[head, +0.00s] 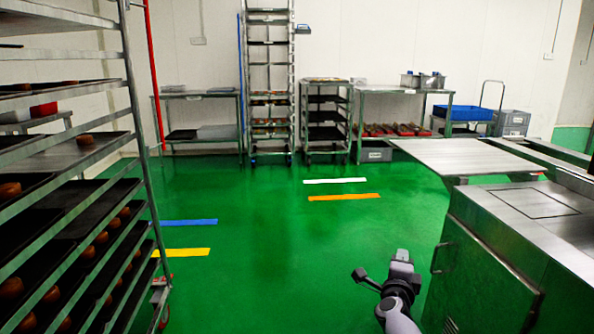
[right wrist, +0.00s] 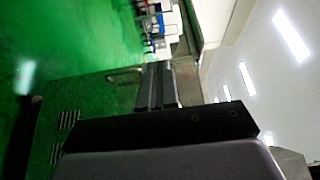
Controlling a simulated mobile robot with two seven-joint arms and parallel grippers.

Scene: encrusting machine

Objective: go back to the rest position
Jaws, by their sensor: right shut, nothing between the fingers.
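My right gripper (head: 402,262) shows at the bottom of the head view, just left of the steel machine, above the green floor. In the right wrist view my right gripper (right wrist: 155,75) has its two dark fingers together with nothing between them. My left gripper is in neither view. The steel machine (head: 490,262) stands at the right of the head view, with a door and handle on its near side and a flat steel top. The right gripper looks apart from it, but the exact gap cannot be told.
A tray rack (head: 140,110) with several trays of brown buns stands close on the left. A tall rack (head: 268,90), a lower trolley (head: 325,125) and steel tables (head: 400,92) line the back wall. A blue crate (head: 462,112) is at the back right. The green floor (head: 270,240) between is clear.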

